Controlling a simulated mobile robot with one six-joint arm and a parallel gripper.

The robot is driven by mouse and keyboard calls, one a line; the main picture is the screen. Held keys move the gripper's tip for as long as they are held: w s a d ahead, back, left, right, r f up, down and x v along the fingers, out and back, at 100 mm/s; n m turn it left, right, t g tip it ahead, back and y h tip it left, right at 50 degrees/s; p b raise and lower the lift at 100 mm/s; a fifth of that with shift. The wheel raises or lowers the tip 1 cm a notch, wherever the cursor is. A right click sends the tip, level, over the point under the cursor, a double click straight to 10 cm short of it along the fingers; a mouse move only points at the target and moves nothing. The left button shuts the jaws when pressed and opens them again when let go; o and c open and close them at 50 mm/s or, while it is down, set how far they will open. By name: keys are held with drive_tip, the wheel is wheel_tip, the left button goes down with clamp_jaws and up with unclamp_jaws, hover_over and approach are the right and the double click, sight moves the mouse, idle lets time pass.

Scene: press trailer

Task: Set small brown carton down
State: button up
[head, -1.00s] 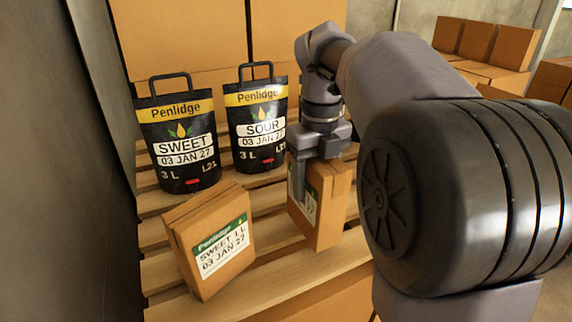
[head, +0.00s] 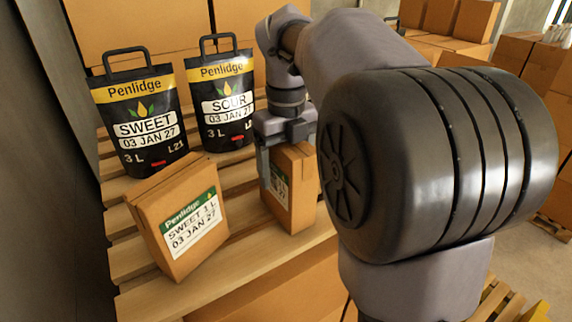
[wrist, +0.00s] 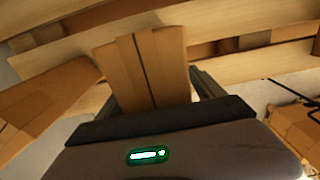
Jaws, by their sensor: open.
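The small brown carton (head: 296,188) stands upright on the slatted wooden pallet (head: 185,292), its white and green label partly covered by a finger. My gripper (head: 286,168) is over it from above, with its jaws open around the carton's upper part. In the wrist view the carton's taped top (wrist: 146,62) lies between the two fingers. Its base seems to rest on the slats. I cannot tell whether either finger still touches a side.
Black Sweet (head: 140,122) and Sour (head: 219,100) pouches stand behind. Large boxes (head: 150,30) back the pallet, and a wall (head: 45,150) rises at left. Bare slats show in front.

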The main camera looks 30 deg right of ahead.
wheel_tip(320, 180, up, 12)
drive_tip(key=p, duration=0.3)
drive_tip(key=shift+r, duration=0.2)
